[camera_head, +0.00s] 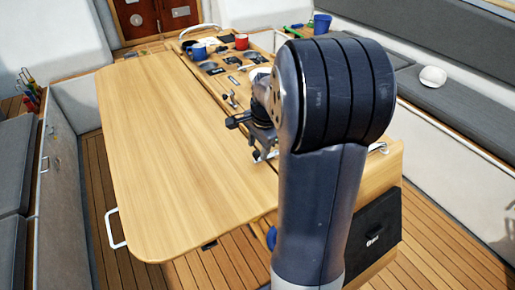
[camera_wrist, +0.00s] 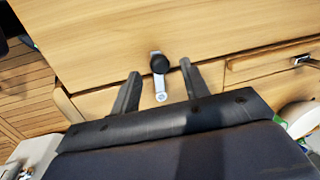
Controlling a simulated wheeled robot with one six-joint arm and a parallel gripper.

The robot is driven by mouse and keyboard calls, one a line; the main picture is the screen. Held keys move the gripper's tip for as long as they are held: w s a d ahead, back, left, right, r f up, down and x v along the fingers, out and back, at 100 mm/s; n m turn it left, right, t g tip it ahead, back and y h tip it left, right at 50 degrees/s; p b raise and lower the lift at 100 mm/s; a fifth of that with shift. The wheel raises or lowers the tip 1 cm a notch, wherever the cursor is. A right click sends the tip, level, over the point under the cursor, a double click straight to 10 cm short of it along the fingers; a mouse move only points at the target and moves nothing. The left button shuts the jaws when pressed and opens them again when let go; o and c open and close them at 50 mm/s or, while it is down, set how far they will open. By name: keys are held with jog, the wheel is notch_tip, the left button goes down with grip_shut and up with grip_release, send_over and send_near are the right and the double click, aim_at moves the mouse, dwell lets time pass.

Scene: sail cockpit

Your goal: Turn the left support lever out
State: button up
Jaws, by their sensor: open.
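The lever (camera_wrist: 161,92), a short silver arm with a round black knob (camera_wrist: 159,64), shows in the middle of the wrist view, against the wooden table. My gripper (camera_wrist: 160,69) is open, with one dark finger on each side of the lever. The knob lies between the fingertips; I see a gap on both sides and cannot tell its depth from them.
The wide wooden table leaf (camera_head: 165,150) fills the left of the head view, with a white handle (camera_head: 115,228) at its near left edge. A blue mug (camera_head: 198,51) and a red mug (camera_head: 241,42) stand at the far end. Grey benches flank the table.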

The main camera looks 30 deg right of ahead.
jog(key=shift+w+f, duration=0.2)
jog(key=shift+f, duration=0.75)
grip_shut()
